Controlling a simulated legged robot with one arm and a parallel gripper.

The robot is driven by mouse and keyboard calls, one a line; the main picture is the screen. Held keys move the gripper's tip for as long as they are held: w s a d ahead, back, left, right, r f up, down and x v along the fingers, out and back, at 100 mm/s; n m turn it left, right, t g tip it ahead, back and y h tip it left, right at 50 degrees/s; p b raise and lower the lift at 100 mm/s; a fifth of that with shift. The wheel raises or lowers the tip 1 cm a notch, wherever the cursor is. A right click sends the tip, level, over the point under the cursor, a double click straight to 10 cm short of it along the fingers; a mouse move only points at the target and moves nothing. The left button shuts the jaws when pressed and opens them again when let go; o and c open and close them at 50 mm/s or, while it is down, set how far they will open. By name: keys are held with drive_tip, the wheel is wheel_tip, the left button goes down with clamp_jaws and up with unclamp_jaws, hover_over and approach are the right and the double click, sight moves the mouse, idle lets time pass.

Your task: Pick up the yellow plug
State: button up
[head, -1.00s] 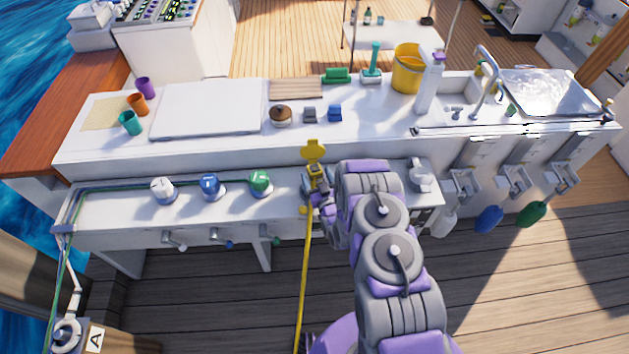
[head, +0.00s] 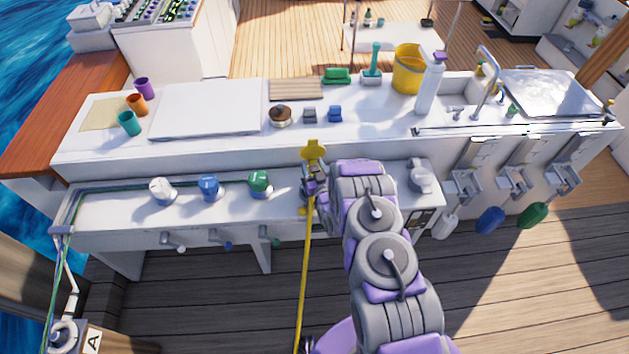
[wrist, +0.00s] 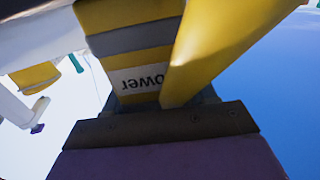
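The yellow plug (wrist: 140,60) fills the upper middle of the wrist view, with a grey band and an upside-down white label that reads "Power". In the head view my gripper (head: 314,187) is at the counter's lower ledge and mostly hides the plug. A dark finger plate of my gripper (wrist: 165,122) lies right in front of the plug in the wrist view. The far finger is mostly hidden, so I cannot tell whether the jaws press on the plug. A yellow cable (head: 305,270) runs down from there to the deck.
A raised yellow flap (head: 313,150) stands just above my gripper. White (head: 162,191), blue (head: 209,187) and green (head: 259,183) capped fittings line the ledge to the left. A white fitting (head: 421,176) stands to the right. The white counter (head: 230,150) rises behind.

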clamp_jaws()
idle(0.5)
wheel_tip(320, 180, up, 26)
drive_tip(key=p, duration=0.4)
drive_tip(key=shift+f, duration=0.2)
idle(1.4)
